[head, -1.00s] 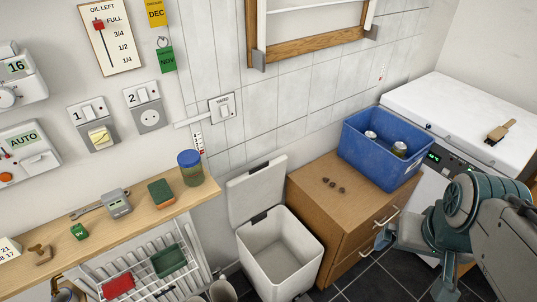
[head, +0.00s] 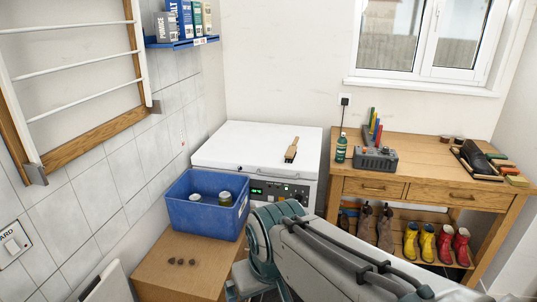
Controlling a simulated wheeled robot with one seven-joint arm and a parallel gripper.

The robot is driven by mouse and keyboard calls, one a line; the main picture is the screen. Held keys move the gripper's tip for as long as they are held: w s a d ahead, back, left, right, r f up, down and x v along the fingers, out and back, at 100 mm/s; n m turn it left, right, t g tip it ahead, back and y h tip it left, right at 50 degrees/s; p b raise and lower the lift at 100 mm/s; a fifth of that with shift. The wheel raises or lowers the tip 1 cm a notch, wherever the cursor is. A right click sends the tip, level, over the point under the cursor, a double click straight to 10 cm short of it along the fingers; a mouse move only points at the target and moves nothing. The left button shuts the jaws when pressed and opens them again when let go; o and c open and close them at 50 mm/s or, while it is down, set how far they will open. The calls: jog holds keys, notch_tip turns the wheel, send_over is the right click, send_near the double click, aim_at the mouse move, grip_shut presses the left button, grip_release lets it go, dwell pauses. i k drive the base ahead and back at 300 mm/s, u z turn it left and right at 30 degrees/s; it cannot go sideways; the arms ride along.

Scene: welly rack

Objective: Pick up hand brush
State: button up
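The hand brush (head: 292,149) lies on the white top of the appliance in the back corner. It has a pale wooden handle pointing away and a dark bristle end toward me. My arm reaches in from the lower right, in front of the wooden cabinet and the appliance. My gripper is hidden behind my arm or below the frame, so its fingers do not show. The brush is apart from my arm.
A blue crate (head: 202,218) holding cans stands on the wooden cabinet (head: 160,285), left of the white appliance (head: 237,151). A wooden bench (head: 410,150) with a green bottle (head: 341,150) and a grey device (head: 375,160) stands right. Boots sit below it.

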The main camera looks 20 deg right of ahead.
aim_at(291, 153)
jog(key=z, duration=1)
jog(key=i, duration=1.15)
jog(key=z, duration=0.6)
jog(key=i, duration=1.25)
jog(key=u, duration=1.05)
jog(key=i, duration=0.3)
jog(key=u, duration=0.1)
